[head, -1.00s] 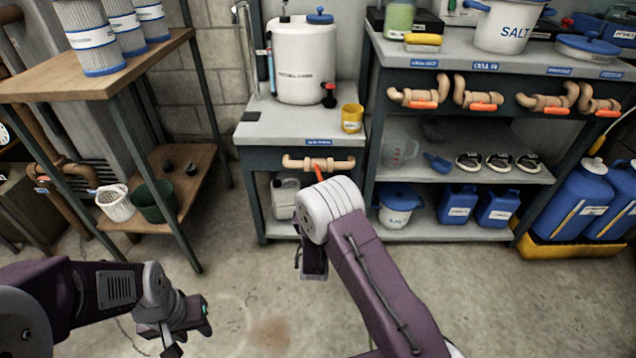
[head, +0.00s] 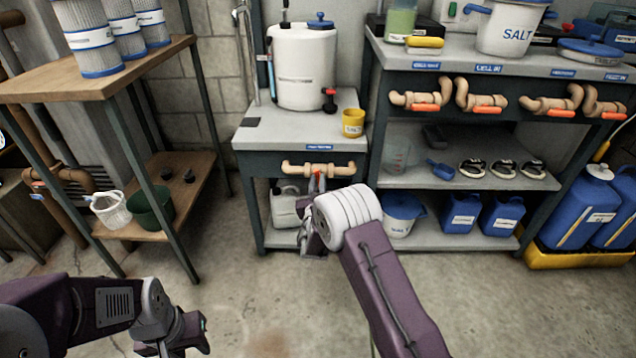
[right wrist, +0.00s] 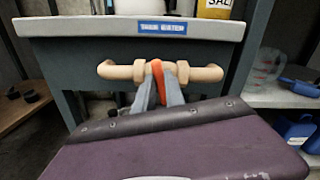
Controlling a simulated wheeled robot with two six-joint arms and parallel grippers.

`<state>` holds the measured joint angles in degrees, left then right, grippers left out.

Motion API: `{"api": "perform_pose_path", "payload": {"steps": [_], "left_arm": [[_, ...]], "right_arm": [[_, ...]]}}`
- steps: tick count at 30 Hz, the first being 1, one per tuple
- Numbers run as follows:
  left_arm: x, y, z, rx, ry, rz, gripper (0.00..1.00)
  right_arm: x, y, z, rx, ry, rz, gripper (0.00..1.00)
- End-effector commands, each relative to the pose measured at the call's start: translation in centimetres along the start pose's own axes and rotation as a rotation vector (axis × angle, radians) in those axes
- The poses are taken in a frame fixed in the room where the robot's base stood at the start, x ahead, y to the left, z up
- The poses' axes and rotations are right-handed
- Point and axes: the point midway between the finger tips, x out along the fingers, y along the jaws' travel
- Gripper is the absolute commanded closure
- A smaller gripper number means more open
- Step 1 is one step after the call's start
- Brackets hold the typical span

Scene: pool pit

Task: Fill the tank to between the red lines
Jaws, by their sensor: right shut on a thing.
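The white tank (head: 303,70) stands on a grey bench at the back centre. A narrow tube (head: 271,75) runs up its left side; any red lines are too small to make out. Below the bench top, a tan pipe (right wrist: 113,71) with an orange-red valve handle (right wrist: 157,69) crosses the front panel. My right gripper (right wrist: 163,84) is shut on this handle; it also shows in the head view (head: 317,188), partly hidden by my wrist. My left gripper (head: 186,338) hangs low at the left, away from everything; its fingers are unclear.
A yellow cup (head: 353,123) stands at the bench's right edge. The right shelf unit (head: 480,69) carries several more pipes with orange handles. A wooden rack (head: 150,55) stands left. The floor between is clear.

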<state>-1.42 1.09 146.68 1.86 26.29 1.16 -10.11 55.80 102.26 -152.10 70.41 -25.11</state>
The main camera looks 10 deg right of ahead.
Motion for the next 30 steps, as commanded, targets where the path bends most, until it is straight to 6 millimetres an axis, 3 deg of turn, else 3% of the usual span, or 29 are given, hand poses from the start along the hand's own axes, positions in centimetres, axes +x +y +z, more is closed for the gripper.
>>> {"api": "perform_pose_path", "payload": {"steps": [9, 17, 18, 20, 30], "left_arm": [[0.87, -0.02, 0.09, 0.000, 0.000, 0.000, 0.64], [0.80, -0.01, 0.08, 0.000, 0.000, 0.000, 0.64], [0.80, -0.01, 0.08, 0.000, 0.000, 0.000, 0.64], [0.80, -0.01, 0.08, 0.000, 0.000, 0.000, 0.64], [0.49, -0.01, 0.05, 0.000, 0.000, 0.000, 0.64]], "right_arm": [[-0.01, -0.15, -0.12, 0.270, 0.000, 0.001, 1.00], [-0.03, -0.17, -0.07, 0.280, 0.001, 0.001, 1.00], [-0.03, -0.17, -0.07, 0.280, 0.001, 0.001, 0.80], [-0.03, -0.17, -0.07, 0.280, 0.001, 0.001, 0.64], [-0.34, -0.19, 0.04, 0.278, 0.002, 0.001, 0.64]]}}
